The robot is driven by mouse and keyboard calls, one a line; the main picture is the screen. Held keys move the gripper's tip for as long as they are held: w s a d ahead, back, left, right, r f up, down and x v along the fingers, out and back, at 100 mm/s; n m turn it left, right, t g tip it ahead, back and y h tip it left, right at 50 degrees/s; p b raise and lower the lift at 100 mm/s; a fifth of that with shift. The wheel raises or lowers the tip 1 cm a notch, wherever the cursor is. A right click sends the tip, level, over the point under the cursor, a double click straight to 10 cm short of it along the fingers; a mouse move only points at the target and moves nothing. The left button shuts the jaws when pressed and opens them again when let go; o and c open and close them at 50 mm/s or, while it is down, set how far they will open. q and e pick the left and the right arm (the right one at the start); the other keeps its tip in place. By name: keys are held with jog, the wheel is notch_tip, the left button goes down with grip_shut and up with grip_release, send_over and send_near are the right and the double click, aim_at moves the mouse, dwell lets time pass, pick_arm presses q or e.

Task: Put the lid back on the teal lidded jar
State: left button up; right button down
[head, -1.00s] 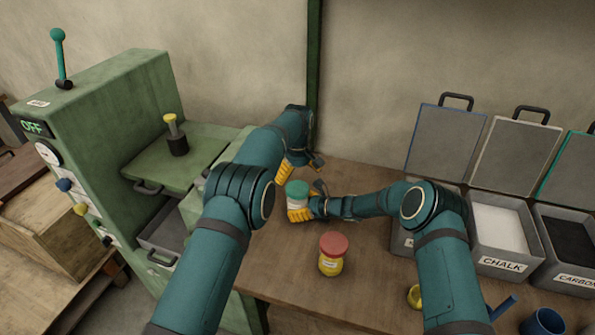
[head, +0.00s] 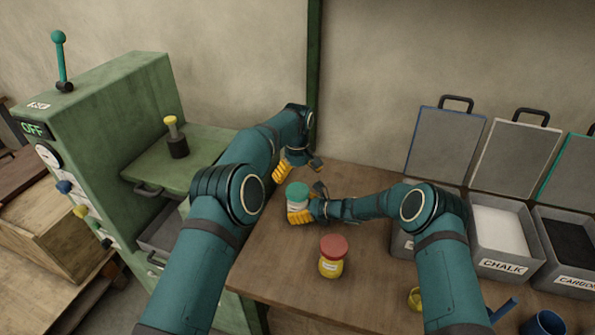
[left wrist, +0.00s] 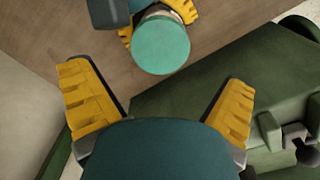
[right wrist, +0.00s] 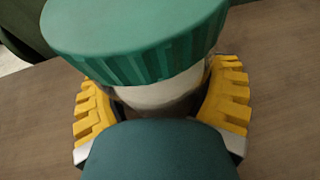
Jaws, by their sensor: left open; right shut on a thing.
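The teal lidded jar (head: 297,207) has a pale body, and its ribbed teal lid (head: 297,190) sits on top. In the right wrist view the lid (right wrist: 140,45) covers the top of the white body (right wrist: 165,95) and looks level; I cannot tell whether it is fully seated. My right gripper (head: 303,212) is shut around the jar's body. My left gripper (head: 297,170) is open and empty, just behind the jar in the head view. In the left wrist view the round lid top (left wrist: 160,45) lies beyond the open fingers, apart from them.
A yellow jar with a red lid (head: 333,250) stands in front on the wooden table (head: 275,265). A green machine (head: 110,120) stands at left. Open grey bins, one labelled chalk (head: 500,232), stand at right. A blue cup (head: 543,322) is at the lower right.

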aim_at(298, 190)
pick_arm(q)
jog(key=shift+f, duration=3.1)
jog(key=shift+c, duration=0.3)
jog(key=c, duration=1)
jog(key=o, duration=1.1)
jog(key=shift+c, duration=0.2)
jog(key=shift+r, duration=2.3)
